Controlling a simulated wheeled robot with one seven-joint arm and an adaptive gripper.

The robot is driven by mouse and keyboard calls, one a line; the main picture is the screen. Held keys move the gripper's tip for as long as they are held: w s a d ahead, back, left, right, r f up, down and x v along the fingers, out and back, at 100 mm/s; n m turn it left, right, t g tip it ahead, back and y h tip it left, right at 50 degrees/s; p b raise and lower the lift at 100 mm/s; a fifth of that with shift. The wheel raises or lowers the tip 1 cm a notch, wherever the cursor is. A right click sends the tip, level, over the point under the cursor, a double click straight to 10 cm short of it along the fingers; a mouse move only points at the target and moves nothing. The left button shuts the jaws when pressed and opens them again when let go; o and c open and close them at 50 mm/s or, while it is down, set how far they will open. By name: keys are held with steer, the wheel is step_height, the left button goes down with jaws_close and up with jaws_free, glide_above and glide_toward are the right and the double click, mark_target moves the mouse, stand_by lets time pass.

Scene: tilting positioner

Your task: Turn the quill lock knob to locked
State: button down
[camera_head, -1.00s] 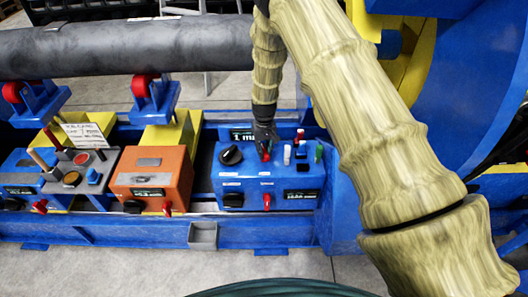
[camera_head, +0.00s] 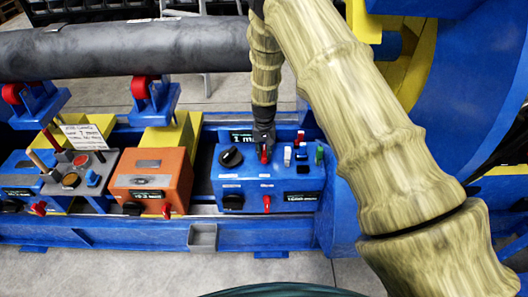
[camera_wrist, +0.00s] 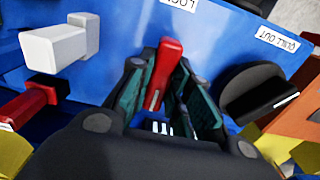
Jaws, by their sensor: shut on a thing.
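A blue control box (camera_head: 220,185) stands at the centre of the head view. A red knob with a lever-like handle (camera_wrist: 166,62) rises from its top, beside a white label beginning "LOC"; it also shows in the head view (camera_head: 264,156). I take it for the quill lock knob. My gripper (camera_head: 264,143) reaches down from above with its fingers on both sides of this handle, shut on it. In the wrist view my gripper (camera_wrist: 160,92) hides the handle's near end. Whether it points at locked cannot be told.
A second red lever (camera_head: 267,203) is on the box front. An orange box (camera_head: 150,180) is at left.

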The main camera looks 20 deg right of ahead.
mark_target(264, 151)
steer(key=shift+w, duration=0.1)
steer(key=c, duration=1.3)
jaws_free()
steer(key=shift+r, duration=0.1)
step_height(264, 151, up, 12)
steer(key=shift+f, duration=0.1)
